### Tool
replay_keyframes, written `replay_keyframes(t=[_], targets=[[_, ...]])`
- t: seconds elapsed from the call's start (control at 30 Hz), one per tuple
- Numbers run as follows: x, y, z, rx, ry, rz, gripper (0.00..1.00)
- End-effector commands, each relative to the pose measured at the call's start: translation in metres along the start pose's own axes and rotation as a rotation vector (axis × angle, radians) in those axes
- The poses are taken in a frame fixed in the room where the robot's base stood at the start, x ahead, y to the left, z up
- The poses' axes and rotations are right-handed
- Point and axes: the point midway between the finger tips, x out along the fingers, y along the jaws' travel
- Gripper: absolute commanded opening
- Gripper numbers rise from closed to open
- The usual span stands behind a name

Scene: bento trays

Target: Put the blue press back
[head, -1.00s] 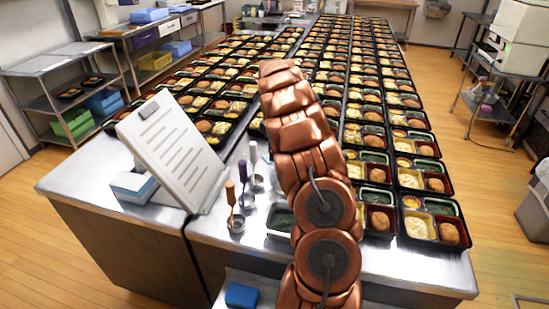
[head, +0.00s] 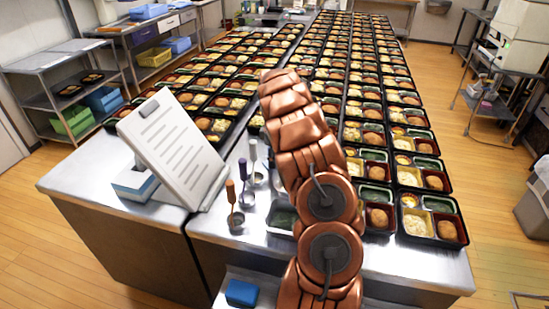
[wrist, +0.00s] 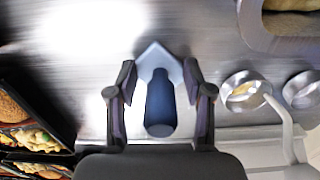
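In the wrist view, the blue press (wrist: 160,108) has a dark blue rounded handle and a paler, pointed plate at its far end. It lies between the two fingers of my gripper (wrist: 158,85). The fingers are apart, with gaps showing on both sides of the handle. The plate's side corners come close to the fingertips; whether they touch, I cannot tell. In the head view, my copper arm hides the gripper and the press.
Filled black bento trays (head: 432,220) cover much of the steel table. A white board (head: 172,148) stands left. A blue block (head: 241,293) lies at the front.

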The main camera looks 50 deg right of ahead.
Motion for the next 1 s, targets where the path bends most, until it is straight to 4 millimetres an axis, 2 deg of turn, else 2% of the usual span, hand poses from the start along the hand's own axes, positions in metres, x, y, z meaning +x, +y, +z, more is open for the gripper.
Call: replay_keyframes(t=[0.23,0.37,0.73,1.0], targets=[[-0.002,0.000,0.000,0.000,0.000,0.000,0.51],[-0.009,0.001,-0.001,-0.001,0.002,0.003,0.51],[-0.076,0.002,-0.002,-0.002,0.004,0.008,0.51],[-0.109,0.001,-0.001,-0.002,0.001,0.002,0.51]])
